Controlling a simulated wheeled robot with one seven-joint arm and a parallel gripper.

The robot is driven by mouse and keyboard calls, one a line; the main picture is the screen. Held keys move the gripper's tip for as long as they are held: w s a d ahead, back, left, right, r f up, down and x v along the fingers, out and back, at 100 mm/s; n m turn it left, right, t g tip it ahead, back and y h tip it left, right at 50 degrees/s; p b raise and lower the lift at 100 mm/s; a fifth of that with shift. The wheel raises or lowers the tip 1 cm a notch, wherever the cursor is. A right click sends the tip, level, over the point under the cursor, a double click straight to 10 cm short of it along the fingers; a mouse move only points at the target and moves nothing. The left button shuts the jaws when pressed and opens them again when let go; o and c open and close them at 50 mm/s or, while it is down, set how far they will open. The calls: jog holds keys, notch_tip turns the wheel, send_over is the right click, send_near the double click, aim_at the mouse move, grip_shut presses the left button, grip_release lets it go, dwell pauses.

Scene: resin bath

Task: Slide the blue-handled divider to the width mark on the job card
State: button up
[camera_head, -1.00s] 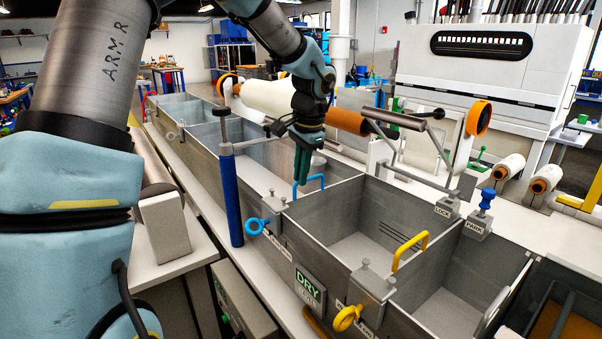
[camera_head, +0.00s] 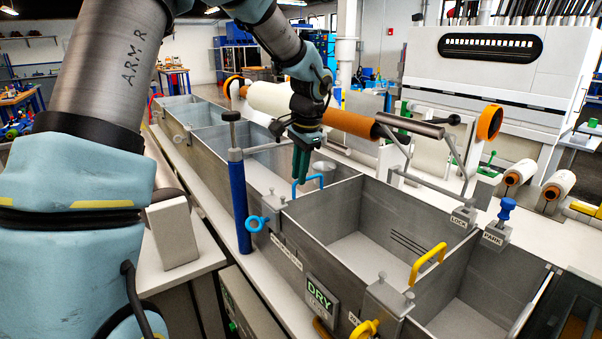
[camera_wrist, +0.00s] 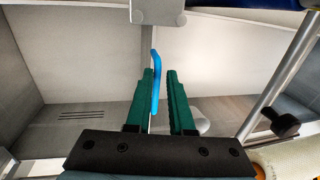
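The blue handle (camera_head: 309,184) stands on top of the divider (camera_head: 322,206), a grey plate across the long metal bath. My gripper (camera_head: 300,182) points down right at this handle. In the wrist view my gripper (camera_wrist: 160,73) has two green fingers apart with a clear gap. The blue handle (camera_wrist: 155,82) shows in that gap, closer to the left finger. I cannot tell whether a finger touches it. A blue ring knob (camera_head: 256,223) sits on the bath's near wall by this divider. I cannot make out a job card.
A yellow-handled divider (camera_head: 428,262) and yellow knob (camera_head: 364,329) lie to the right. A blue post (camera_head: 240,205) rises at the near wall. A DRY sign (camera_head: 320,294) hangs in front. A roller (camera_head: 345,122) spans behind my gripper. LOCK and PARK blocks (camera_head: 497,232) stand at the far wall.

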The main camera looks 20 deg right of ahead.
jog(key=o, duration=0.4)
jog(key=shift+w, duration=0.1)
notch_tip(320, 180, up, 11)
jog(key=s+b, duration=0.2)
jog(key=shift+d+f+b, duration=0.2)
jog(key=shift+d+b, duration=0.05)
jog(key=shift+b, duration=0.1)
jog(key=s+a+f+n, duration=0.3)
jog(key=a+f+n, duration=0.1)
jog(key=a, duration=0.6)
jog(key=s+a+f+n, duration=0.4)
jog(key=a+f, duration=0.3)
jog(key=a, duration=0.3)
jog(key=s+a+f+n, duration=0.4)
jog(key=a+f+n, duration=0.1)
jog(key=a, duration=0.5)
jog(key=shift+s+f+n+g+h, duration=0.2)
jog(key=shift+f+n+g+h, duration=0.1)
jog(key=shift+n+h, duration=0.1)
